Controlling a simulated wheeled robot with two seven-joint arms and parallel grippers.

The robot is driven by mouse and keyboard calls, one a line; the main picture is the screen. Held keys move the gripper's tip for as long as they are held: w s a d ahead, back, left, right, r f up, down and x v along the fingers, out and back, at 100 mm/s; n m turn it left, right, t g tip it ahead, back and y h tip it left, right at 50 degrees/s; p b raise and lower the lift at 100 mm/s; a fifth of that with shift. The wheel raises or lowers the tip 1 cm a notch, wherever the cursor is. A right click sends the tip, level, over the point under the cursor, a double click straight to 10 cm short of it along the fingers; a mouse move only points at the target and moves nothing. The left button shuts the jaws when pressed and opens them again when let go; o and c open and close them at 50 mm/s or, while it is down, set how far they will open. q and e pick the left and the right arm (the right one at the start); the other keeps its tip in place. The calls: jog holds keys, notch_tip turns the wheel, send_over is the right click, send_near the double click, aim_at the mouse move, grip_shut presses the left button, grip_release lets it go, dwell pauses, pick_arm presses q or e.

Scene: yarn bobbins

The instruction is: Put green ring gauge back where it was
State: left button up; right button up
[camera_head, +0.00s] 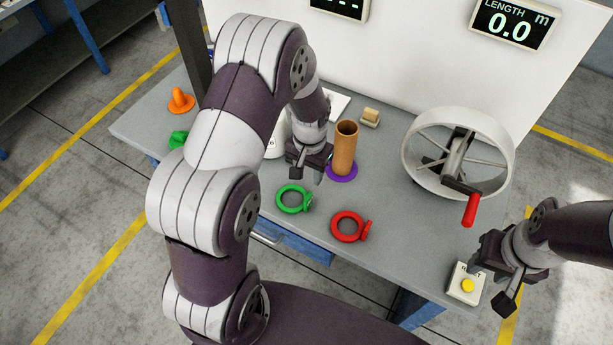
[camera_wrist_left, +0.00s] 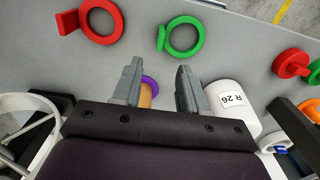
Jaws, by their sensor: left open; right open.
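The green ring gauge (camera_head: 281,200), a flat ring with a small tab, lies on the grey table near its front edge. It also shows in the left wrist view (camera_wrist_left: 201,38), beyond the fingertips and apart from them. My left gripper (camera_head: 306,174) is open and empty, pointing down just behind the green ring, beside the brown tube. Its two spread fingers show in the left wrist view (camera_wrist_left: 158,78). My right gripper (camera_head: 494,284) is open and empty at the right, by the yellow-button box.
A red ring gauge (camera_head: 334,227) lies right of the green one. The brown tube (camera_head: 344,148) stands with a purple ring (camera_head: 342,178) at its base.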

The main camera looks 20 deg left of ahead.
pick_arm(q)
jog(key=s+d+r+t, duration=0.1)
jog(key=s+d+r, duration=0.2)
jog(key=s+r, duration=0.8)
jog(key=shift+s+r+n, duration=0.25)
jog(key=shift+s+n, duration=0.05)
jog(key=shift+s, duration=0.75)
jog(key=shift+w+d, duration=0.1)
jog(key=shift+w, duration=0.05)
